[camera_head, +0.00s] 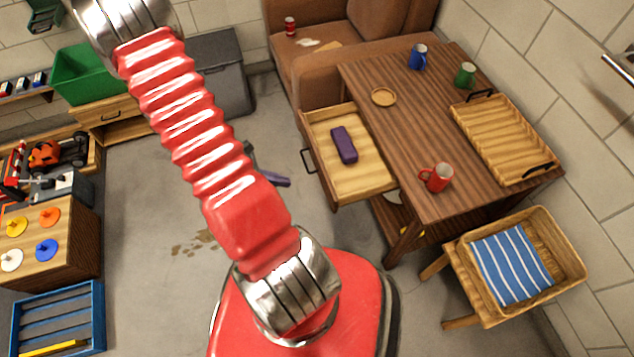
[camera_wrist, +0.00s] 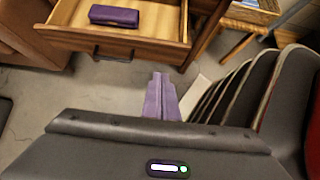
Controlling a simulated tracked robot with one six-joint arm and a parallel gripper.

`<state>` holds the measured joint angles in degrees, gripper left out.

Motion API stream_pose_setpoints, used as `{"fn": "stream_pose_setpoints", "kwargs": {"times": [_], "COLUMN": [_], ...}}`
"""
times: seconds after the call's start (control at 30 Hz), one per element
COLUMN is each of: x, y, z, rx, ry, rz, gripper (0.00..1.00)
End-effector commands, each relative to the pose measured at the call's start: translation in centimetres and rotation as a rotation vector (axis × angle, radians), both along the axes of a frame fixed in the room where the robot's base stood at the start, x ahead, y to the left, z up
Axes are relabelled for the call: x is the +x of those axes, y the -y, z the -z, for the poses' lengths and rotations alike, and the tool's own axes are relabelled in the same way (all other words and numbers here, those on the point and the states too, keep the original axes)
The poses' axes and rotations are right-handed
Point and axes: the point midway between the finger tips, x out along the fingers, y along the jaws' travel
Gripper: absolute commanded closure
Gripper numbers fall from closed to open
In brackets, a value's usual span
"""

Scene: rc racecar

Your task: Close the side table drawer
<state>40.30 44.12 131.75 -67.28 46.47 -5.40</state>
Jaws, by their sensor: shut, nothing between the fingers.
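The side table (camera_head: 420,120) is dark striped wood and stands at right in the head view. Its drawer (camera_head: 368,170) is pulled out to the left, with a dark handle (camera_head: 306,160) on its front. A purple case (camera_head: 344,145) lies inside. In the wrist view the open drawer (camera_wrist: 165,48) is at the top, with its handle (camera_wrist: 112,55) and the purple case (camera_wrist: 114,16). My gripper (camera_head: 275,180) is left of the drawer front, partly hidden behind my red arm. In the wrist view its purple fingers (camera_wrist: 161,95) are together and empty, apart from the drawer.
A red mug (camera_head: 437,177), a blue mug (camera_head: 418,57), a green mug (camera_head: 465,75) and a wooden tray (camera_head: 505,139) stand on the table. A brown bench (camera_head: 310,60) is behind. A basket stand (camera_head: 570,262) is at right. Floor left of the drawer is clear.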

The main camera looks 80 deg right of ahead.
Motion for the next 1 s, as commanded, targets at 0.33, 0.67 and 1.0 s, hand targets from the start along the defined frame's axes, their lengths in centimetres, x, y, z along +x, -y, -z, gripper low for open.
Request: {"fn": "stream_pose_setpoints", "kwargs": {"times": [0.33, 0.67, 1.0], "x": [-1.6, -4.3, -7.3], "y": [0.8, 2.4, 4.2], "z": [1.7, 4.9, 7.1], "rx": [0.001, 0.002, 0.0], "ry": [-0.003, -0.002, 0.0], "rz": [0.003, 0.004, 0.004], "gripper": [1.0, 1.0, 1.0]}}
